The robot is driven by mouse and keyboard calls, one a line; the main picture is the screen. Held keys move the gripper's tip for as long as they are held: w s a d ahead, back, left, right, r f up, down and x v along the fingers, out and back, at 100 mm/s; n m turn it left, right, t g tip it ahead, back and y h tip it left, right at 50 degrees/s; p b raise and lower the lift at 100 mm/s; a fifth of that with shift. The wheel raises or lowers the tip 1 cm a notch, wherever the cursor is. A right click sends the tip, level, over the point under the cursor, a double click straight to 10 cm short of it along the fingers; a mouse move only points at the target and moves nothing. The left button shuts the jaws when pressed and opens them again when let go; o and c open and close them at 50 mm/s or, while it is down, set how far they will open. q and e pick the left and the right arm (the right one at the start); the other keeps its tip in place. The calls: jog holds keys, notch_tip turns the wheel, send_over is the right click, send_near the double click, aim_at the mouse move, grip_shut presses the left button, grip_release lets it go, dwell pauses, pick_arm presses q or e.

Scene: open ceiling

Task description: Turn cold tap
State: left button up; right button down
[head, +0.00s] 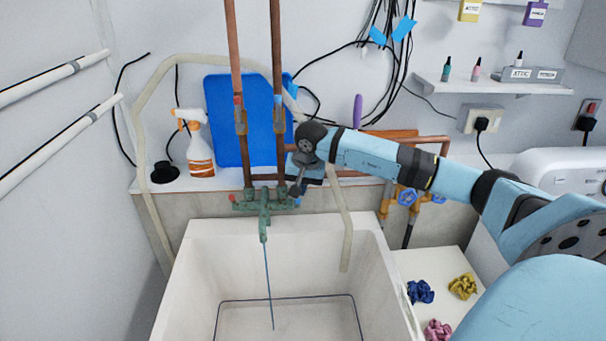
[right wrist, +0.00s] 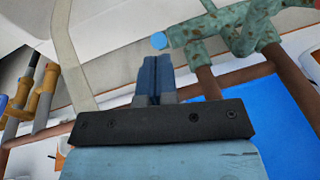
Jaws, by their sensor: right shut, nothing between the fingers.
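The tap is a green, corroded mixer (head: 264,206) on two copper pipes above the white sink (head: 205,250). Its red handle (head: 232,198) is on the left end. Its blue cold handle (head: 297,201) is on the right end, partly hidden by my right gripper (head: 296,188). In the right wrist view the blue handle (right wrist: 158,41) is just beyond the shut, empty fingertips of my right gripper (right wrist: 155,60); I cannot tell whether they touch. A thin blue line, like a stream of water, runs from the spout into the sink. My left gripper is not in view.
A blue board (head: 228,118) stands behind the pipes, and a spray bottle (head: 197,145) is on the ledge at left. A pale hose (head: 346,225) hangs over the sink. Blue valves (head: 407,197) are at right. Crumpled cloths (head: 462,286) lie right of the sink.

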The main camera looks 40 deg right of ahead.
jog(key=shift+w+f, duration=0.15)
jog(key=shift+f, duration=0.4)
jog(key=shift+f+b, duration=0.2)
jog(key=shift+b, duration=0.25)
jog(key=shift+s+a+t+h+b, duration=0.25)
jog(key=shift+t+h+b, duration=0.05)
jog(key=shift+t+b, duration=0.15)
jog(key=shift+f+b, duration=0.1)
jog(key=shift+b, duration=0.25)
